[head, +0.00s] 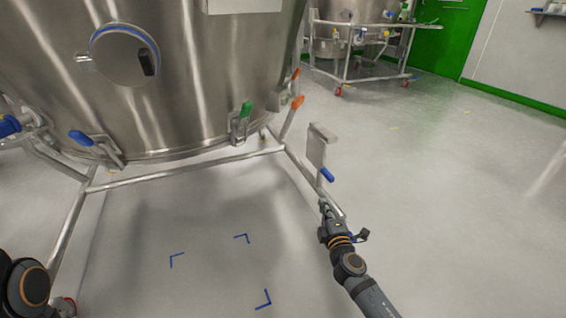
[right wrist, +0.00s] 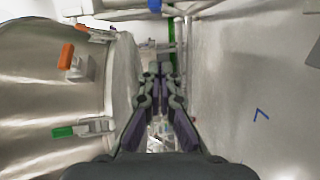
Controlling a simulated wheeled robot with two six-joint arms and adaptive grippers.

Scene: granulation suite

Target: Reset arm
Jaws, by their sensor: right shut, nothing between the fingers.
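My right gripper (head: 324,207) reaches in from the lower right of the head view. It is shut and empty, beside a blue-handled lever (head: 327,174) at the vessel frame's right corner. In the right wrist view its fingers (right wrist: 160,75) meet with nothing between them. A dark arm part of mine shows at the lower left of the head view, but the left gripper is not in view.
A large steel vessel (head: 200,80) on a tubular frame (head: 190,170) fills the upper left. Green (head: 245,110) and orange (head: 297,102) handles stick out from it. Blue corner marks (head: 264,300) lie on the floor. Open floor (head: 450,200) extends to the right.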

